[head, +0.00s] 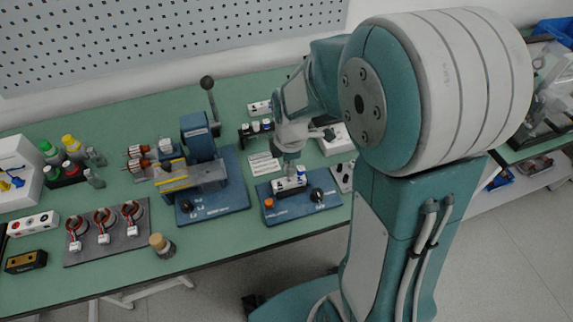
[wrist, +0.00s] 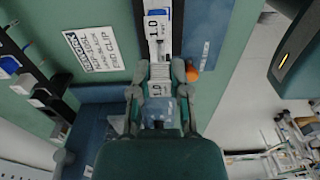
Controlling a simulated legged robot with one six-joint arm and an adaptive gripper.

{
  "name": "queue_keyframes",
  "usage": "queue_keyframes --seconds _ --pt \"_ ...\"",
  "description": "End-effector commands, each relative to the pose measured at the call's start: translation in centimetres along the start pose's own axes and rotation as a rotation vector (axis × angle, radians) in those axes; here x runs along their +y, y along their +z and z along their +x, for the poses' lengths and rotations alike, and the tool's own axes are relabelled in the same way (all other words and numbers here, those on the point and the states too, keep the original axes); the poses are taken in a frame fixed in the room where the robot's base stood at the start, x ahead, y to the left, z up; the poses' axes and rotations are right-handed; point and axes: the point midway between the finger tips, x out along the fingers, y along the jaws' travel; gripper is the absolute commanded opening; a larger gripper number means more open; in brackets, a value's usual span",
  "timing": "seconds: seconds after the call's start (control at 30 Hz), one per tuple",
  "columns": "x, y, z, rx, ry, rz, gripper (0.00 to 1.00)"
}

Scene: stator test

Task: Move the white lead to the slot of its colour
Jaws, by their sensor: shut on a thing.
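My gripper (head: 290,170) reaches down over a blue test fixture (head: 275,208) that has an orange knob at its left and a black knob at its right. In the wrist view, my gripper (wrist: 160,75) is shut on a pale piece (wrist: 160,90) with a dark "1.0" label. A white strip (wrist: 157,28), also marked "1.0", lies just beyond the fingertips on the fixture. I cannot tell whether the held piece touches it. I cannot make out the white lead or coloured slots clearly. The orange knob (wrist: 193,75) shows beside the right finger.
A blue lever press (head: 203,160) stands left of the fixture. A dark mat (head: 105,240) with several wound stators and a corked jar (head: 161,245) lie further left. A printed card (wrist: 93,52) lies beside the fixture. Small bottles stand at the far left.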

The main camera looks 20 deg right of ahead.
Motion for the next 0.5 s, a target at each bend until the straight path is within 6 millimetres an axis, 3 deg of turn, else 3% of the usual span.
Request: queue_keyframes --seconds 0.5 --pt "-0.02 0.24 0.47 0.0 -0.001 0.0 0.0"
